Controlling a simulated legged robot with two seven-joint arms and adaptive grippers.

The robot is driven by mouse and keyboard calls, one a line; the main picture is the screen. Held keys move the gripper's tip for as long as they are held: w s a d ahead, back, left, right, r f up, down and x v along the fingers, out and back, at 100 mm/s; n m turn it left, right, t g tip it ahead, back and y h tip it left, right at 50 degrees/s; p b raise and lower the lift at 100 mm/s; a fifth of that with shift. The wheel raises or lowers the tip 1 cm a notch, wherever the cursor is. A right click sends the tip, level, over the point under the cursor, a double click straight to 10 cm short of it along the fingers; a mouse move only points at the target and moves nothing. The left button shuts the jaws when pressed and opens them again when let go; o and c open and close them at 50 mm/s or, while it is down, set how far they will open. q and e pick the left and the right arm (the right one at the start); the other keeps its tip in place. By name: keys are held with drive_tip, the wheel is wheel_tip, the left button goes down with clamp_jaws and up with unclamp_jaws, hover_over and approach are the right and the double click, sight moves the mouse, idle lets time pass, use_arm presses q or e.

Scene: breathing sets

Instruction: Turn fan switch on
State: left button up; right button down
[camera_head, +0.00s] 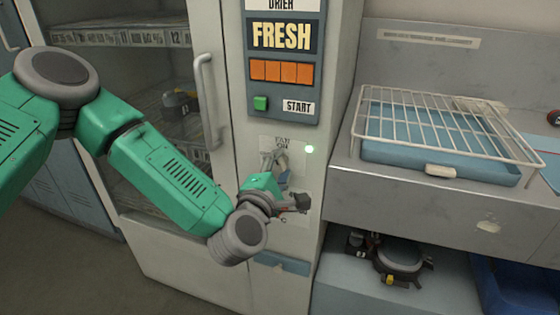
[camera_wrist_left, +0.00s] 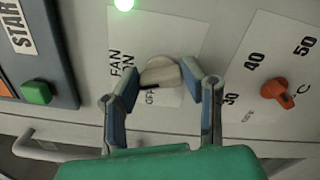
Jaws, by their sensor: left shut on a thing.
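The fan switch is a pale knob (camera_wrist_left: 160,72) on a white label plate (camera_head: 276,142) on the drier cabinet's front, and it shows in the left wrist view. The plate reads "FAN ON" near the knob, with "OFF" on another side. My left gripper (camera_wrist_left: 161,82) is shut on the knob, one finger on each side of it. In the head view my left gripper (camera_head: 274,163) hides most of the knob. The knob's exact setting is hard to tell. A green light (camera_head: 309,149) glows beside the plate. My right gripper is not in view.
A red temperature knob (camera_wrist_left: 277,93) sits on the dial plate beside the fan switch. Above are a green start button (camera_head: 261,103) and an orange display (camera_head: 281,71). A door handle (camera_head: 207,100) stands left. A wire rack (camera_head: 450,118) lies on the right counter.

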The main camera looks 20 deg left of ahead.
use_arm(q)
drive_tip(key=shift+s+f+m+p, duration=0.15)
drive_tip(key=shift+m+p, duration=0.1)
drive_tip(key=shift+m, duration=0.5)
drive_tip(key=shift+w+f+m+p, duration=0.15)
drive_tip(key=shift+m+p, duration=0.1)
drive_tip(key=shift+m, duration=0.45)
drive_tip(key=shift+s+f+m+p, duration=0.15)
drive_tip(key=shift+m+p, duration=0.1)
drive_tip(key=shift+m, duration=0.5)
drive_tip(key=o, duration=1.1)
drive_tip(key=shift+o, duration=0.2)
drive_tip(key=shift+r, duration=0.15)
drive_tip(key=shift+s, duration=0.25)
drive_tip(key=s, duration=1.1)
drive_tip(key=shift+a, duration=0.25)
drive_tip(key=shift+s, duration=0.1)
